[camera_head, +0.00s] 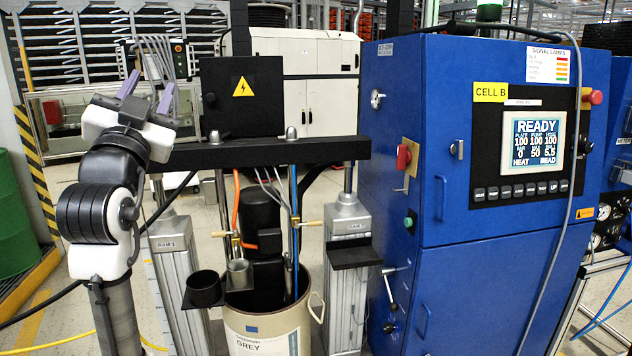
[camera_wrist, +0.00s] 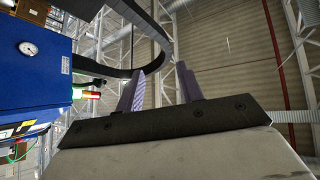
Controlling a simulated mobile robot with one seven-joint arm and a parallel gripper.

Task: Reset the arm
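My gripper (camera_head: 152,80) is raised at the left of the head view, with its two purple fingers pointing up and apart. It is open and nothing shows between the fingers. My white and black arm stands folded upright below it, left of the drum pump. In the wrist view the fingers of my gripper (camera_wrist: 160,70) point up toward the roof trusses, with an empty gap between them.
The blue control cabinet (camera_head: 425,280) with a READY screen (camera_head: 532,142) stands at the right. A beige drum (camera_head: 268,325) labelled GREY sits between two ram columns under a black crossbeam (camera_head: 270,152). A black box (camera_head: 243,95) with a warning sign is right of my gripper.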

